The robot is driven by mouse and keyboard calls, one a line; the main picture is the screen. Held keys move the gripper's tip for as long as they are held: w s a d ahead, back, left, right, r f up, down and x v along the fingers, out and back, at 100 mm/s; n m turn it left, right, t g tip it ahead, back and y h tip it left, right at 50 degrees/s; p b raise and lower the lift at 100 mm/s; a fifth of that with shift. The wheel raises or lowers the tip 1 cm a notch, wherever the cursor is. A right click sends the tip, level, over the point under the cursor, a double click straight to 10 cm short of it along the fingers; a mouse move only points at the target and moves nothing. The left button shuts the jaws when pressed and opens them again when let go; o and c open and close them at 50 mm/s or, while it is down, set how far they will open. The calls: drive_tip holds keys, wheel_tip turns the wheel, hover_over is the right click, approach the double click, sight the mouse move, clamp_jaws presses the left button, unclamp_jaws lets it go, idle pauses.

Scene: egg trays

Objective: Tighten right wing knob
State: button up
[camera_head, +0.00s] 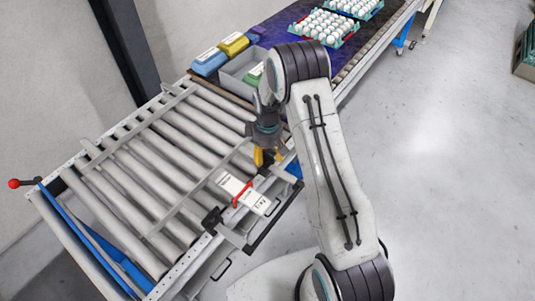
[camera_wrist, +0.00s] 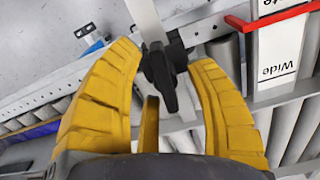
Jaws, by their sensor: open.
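Another black knob (camera_head: 212,220) is visible at the near end of the guide bar.
A white label plate (camera_head: 254,200) with a red pointer (camera_head: 242,194) lies between the knobs; the wrist view shows "Wide" on it. A black handle frame (camera_head: 275,215) juts out at the near edge. Egg trays (camera_head: 325,42) and blue and yellow cartons (camera_head: 209,62) stand beyond.

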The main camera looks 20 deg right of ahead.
drive_tip(key=shift+o, duration=0.3)
drive_tip(key=shift+f, duration=0.1)
clamp_jaws()
idle(0.4)
